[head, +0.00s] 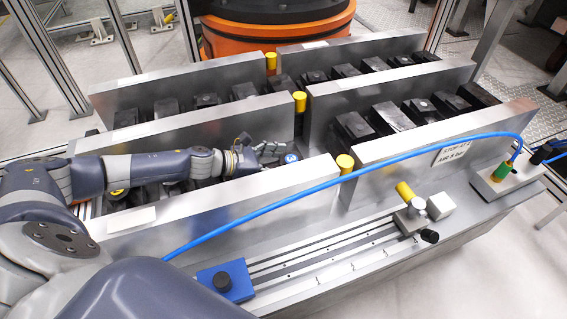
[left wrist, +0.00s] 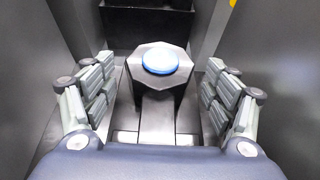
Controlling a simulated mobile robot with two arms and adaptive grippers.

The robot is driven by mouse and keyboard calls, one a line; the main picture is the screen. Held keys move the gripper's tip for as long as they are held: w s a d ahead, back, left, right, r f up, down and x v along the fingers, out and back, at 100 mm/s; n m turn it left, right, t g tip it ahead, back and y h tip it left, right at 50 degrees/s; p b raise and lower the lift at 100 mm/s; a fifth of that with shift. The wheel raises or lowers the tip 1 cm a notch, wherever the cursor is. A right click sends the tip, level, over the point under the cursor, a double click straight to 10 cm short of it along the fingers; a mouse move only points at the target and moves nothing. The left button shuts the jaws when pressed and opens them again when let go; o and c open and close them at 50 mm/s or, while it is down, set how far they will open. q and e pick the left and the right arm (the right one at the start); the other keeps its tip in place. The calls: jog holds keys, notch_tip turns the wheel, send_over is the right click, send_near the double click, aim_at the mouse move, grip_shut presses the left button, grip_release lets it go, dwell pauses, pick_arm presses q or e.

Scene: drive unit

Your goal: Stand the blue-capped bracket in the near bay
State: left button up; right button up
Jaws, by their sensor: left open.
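The blue-capped bracket (left wrist: 158,88) is dark, with a round blue cap on top. In the left wrist view it stands between the two spread fingers of my left gripper (left wrist: 160,72), with a gap on each side. In the head view only its blue cap (head: 291,158) shows clearly, just right of my left gripper (head: 270,150), in the channel between the near-left metal wall (head: 235,201) and the wall behind it. My left gripper is open and reaches in from the left. The bracket's lower part is hidden in the head view.
Metal walls flank the gripper closely on both sides. Dark brackets stand in rows in the other channels (head: 352,126). Yellow posts (head: 345,162) stand at wall ends. A blue hose (head: 400,148) arches over the front. A rail with a blue block (head: 226,281) lies along the near edge.

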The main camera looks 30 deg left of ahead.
pick_arm(q)
jog(key=shift+p+v, duration=0.6)
jog(key=shift+v, duration=5.4)
jog(key=shift+r, duration=0.1)
